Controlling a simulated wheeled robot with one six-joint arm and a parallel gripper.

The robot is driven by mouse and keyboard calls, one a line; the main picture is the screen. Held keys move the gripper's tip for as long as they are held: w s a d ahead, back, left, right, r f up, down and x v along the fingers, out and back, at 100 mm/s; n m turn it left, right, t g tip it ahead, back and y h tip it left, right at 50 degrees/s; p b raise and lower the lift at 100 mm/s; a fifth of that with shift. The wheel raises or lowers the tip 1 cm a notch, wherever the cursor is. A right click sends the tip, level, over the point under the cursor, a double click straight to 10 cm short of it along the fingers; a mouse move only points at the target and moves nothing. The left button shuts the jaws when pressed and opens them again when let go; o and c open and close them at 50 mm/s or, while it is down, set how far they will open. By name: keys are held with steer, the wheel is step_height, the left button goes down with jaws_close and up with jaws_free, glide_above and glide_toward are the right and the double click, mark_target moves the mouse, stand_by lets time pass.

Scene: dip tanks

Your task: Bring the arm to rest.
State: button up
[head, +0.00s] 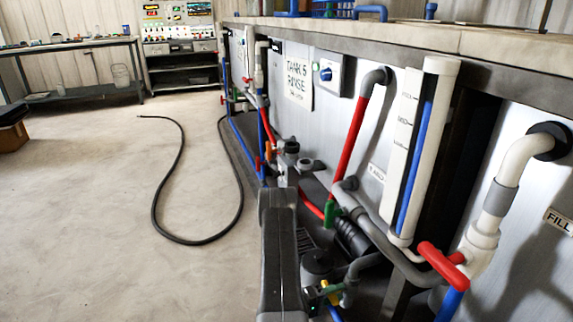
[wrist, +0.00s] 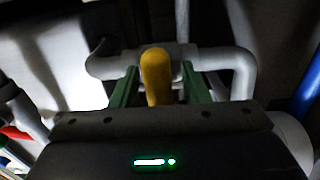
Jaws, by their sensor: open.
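My gripper (wrist: 158,82) shows in the wrist view as two green fingers standing apart. A yellow handle (wrist: 156,70) stands between them, with dark gaps on both sides, so the fingers do not appear closed on it. Behind the handle runs a grey pipe (wrist: 219,59). In the head view my dark grey arm (head: 280,250) reaches low along the front of the tanks. A small yellow part (head: 328,287) with green beside it shows near the lower middle, partly hidden among pipes; I cannot tell the fingers clearly there.
Pipes crowd the tank front: a red-handled valve (head: 440,265), a white pipe (head: 515,165) and a clear-fronted level tube (head: 422,150). A black hose (head: 160,190) loops over the floor. The floor (head: 90,250) at left is open. A workbench (head: 75,90) stands at the back left.

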steer(key=shift+d, duration=0.1)
stand_by(0.3)
steer(key=p+v, duration=0.4)
steer(key=v, duration=0.9)
steer(key=b+x, duration=0.4)
steer(key=x, duration=0.8)
steer(key=shift+w+d, duration=0.1)
steer(key=shift+d, duration=0.25)
steer(key=shift+w+d, duration=0.1)
steer(key=shift+d, duration=0.2)
steer(key=n, duration=0.5)
steer(key=shift+a+r+n, duration=0.1)
steer(key=shift+r+n, duration=0.2)
steer(key=shift+n, duration=0.1)
